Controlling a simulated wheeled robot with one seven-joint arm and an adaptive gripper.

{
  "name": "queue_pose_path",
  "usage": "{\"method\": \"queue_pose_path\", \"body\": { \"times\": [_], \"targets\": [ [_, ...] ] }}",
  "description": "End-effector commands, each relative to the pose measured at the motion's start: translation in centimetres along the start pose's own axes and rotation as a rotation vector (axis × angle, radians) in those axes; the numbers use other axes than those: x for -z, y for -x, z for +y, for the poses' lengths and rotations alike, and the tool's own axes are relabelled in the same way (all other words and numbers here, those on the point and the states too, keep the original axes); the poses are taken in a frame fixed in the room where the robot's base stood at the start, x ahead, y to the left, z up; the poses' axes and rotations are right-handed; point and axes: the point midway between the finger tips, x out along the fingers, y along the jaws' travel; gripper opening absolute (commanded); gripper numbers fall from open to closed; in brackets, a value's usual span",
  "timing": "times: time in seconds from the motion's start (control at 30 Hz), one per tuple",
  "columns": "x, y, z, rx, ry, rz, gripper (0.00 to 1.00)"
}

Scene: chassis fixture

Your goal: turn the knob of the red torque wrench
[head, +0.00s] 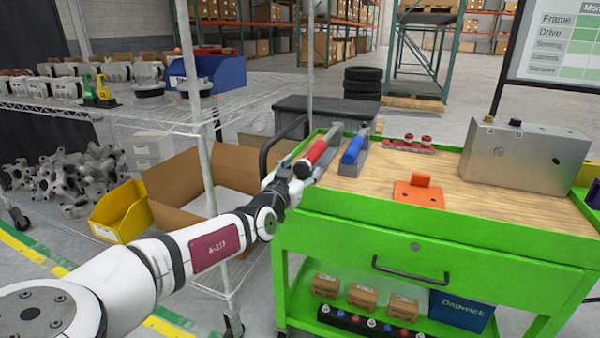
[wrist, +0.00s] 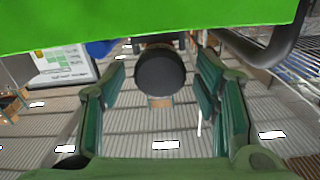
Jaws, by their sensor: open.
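The red torque wrench (head: 314,153) lies on the wooden top of the green cart, its near end toward my arm at the cart's left edge. A dark round end, apparently its knob (wrist: 160,72), faces the camera in the wrist view. My gripper (head: 287,180) is at that end, at the cart's left corner. In the wrist view my gripper (wrist: 163,100) is open, with one green-padded finger on each side of the dark knob. I see gaps on both sides; whether the knob is in depth between the pads is unclear.
A blue torque wrench (head: 354,150) lies just right of the red one. An orange bracket (head: 419,192) and a metal box (head: 527,156) stand farther right. The green cart (head: 420,245) has a dark handle (wrist: 262,45) close to my gripper. Bare wood lies between.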

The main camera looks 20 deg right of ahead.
Motion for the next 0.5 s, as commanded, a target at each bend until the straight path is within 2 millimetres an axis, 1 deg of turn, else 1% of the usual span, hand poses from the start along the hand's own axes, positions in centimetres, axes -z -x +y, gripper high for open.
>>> {"method": "queue_pose_path", "body": {
  "times": [0.27, 0.3, 0.37, 0.4, 0.47, 0.5],
  "targets": [
    [0.0, -0.19, -0.02, 0.0, 0.0, 0.0, 0.56],
    [0.0, -0.19, -0.02, 0.0, 0.0, 0.0, 0.54],
    [-0.01, -0.18, -0.02, 0.0, 0.0, 0.0, 0.4],
    [-0.01, -0.18, -0.02, 0.0, 0.0, 0.0, 0.31],
    [-0.01, -0.18, -0.01, 0.0, 0.0, 0.0, 0.18],
    [-0.01, -0.18, -0.01, 0.0, 0.0, -0.001, 0.09]
  ]
}}
